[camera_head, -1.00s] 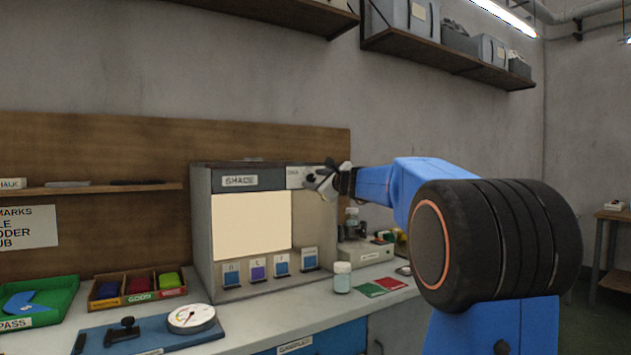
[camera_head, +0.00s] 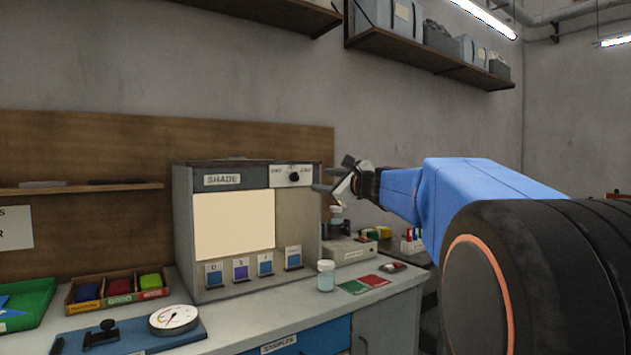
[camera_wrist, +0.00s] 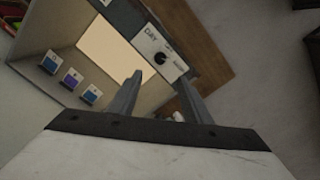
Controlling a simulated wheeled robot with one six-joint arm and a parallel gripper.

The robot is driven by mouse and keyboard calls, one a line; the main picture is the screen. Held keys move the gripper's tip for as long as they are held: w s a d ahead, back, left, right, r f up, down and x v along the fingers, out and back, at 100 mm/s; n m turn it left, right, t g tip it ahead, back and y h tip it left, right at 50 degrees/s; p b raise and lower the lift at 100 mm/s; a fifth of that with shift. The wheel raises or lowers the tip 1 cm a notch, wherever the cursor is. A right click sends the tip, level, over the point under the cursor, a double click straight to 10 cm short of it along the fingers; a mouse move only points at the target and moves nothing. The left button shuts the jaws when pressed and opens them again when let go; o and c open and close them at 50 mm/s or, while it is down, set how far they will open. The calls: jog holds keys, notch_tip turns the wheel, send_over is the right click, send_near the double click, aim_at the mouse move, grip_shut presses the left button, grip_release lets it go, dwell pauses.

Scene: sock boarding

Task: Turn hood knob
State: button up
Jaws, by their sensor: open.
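The hood is a grey cabinet (camera_head: 298,235) marked SHADE with a lit cream panel. Its black knob (camera_head: 294,177) sits on a white plate at the upper right of its front. The knob also shows in the wrist view (camera_wrist: 161,59), beside the word DAY. My gripper (camera_head: 322,190) is to the right of the knob and apart from it. In the wrist view my gripper (camera_wrist: 160,82) has its two fingers spread with nothing between them, and the knob lies beyond the fingertips.
A dial gauge (camera_head: 173,319) and tray of coloured items (camera_head: 118,289) are at left. A shelf (camera_head: 430,57) hangs above.

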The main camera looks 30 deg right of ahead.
jog(key=shift+s, duration=1.15)
